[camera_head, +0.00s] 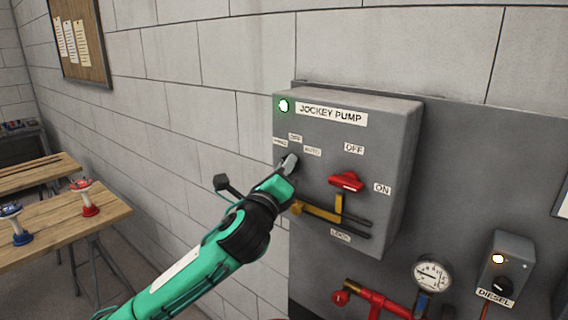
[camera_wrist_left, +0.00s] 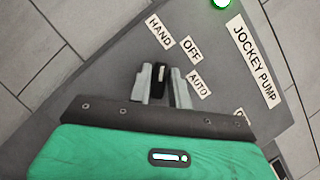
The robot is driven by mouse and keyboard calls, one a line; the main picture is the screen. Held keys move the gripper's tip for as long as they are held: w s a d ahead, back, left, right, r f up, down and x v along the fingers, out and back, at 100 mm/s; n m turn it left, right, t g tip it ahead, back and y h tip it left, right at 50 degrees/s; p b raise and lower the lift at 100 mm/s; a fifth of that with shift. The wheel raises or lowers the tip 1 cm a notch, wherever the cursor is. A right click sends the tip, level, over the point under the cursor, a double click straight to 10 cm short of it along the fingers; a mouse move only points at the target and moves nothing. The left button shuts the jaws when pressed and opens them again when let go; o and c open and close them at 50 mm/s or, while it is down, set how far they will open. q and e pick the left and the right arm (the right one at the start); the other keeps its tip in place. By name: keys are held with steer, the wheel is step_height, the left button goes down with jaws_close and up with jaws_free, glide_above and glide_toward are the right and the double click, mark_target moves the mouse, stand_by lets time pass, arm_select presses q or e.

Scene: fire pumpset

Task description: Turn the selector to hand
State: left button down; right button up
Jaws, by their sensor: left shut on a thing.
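The selector (camera_wrist_left: 160,82) is a small black knob with a white line on the grey jockey pump panel (camera_head: 325,150). My left gripper (camera_wrist_left: 163,86) is shut on it, one grey finger at each side. In the left wrist view the white line runs about straight up, roughly toward the HAND label (camera_wrist_left: 159,31). The OFF label (camera_wrist_left: 191,48) and AUTO label (camera_wrist_left: 198,83) lie to its right. In the head view my left gripper (camera_head: 288,164) reaches the panel's left side and hides the knob. My right gripper is in neither view.
A green lamp (camera_head: 283,105) is lit at the panel's top left. A gauge (camera_head: 431,274) and red pipe (camera_head: 378,300) are below. A wooden table (camera_head: 60,232) stands left.

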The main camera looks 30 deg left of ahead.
arm_select(q)
steer(key=shift+f+n, duration=0.1)
steer(key=shift+n, duration=0.3)
steer(key=c, duration=1.4)
jaws_free()
steer(key=shift+w+d, duration=0.1)
steer(key=shift+w, duration=0.05)
steer(key=shift+c, duration=0.2)
